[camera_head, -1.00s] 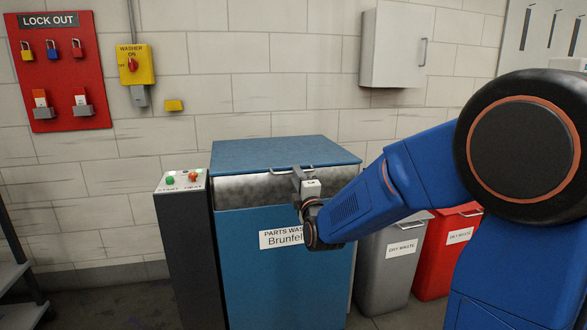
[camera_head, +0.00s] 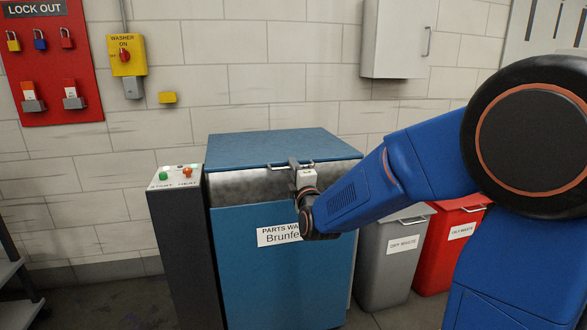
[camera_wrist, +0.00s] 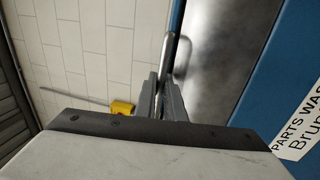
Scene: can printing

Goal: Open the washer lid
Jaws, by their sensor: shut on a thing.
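The parts washer is a blue cabinet (camera_head: 270,265) with a steel band (camera_head: 240,186) across its upper front. Its blue lid (camera_head: 265,146) lies nearly flat on top; I cannot tell whether it is slightly raised. The lid has a thin bar handle (camera_head: 277,166) at its front edge. My gripper (camera_head: 295,167) is shut on this handle, right of the cabinet's middle, reaching in from the front. In the wrist view my gripper's fingers (camera_wrist: 160,85) close around the handle bar (camera_wrist: 168,50). The fingers partly hide the handle in both views.
A dark control post (camera_head: 185,250) with green and orange buttons stands left of the washer. Grey (camera_head: 390,260) and red (camera_head: 450,250) waste bins stand to its right. A wall cabinet (camera_head: 398,38) hangs above right. The wall above the lid is bare.

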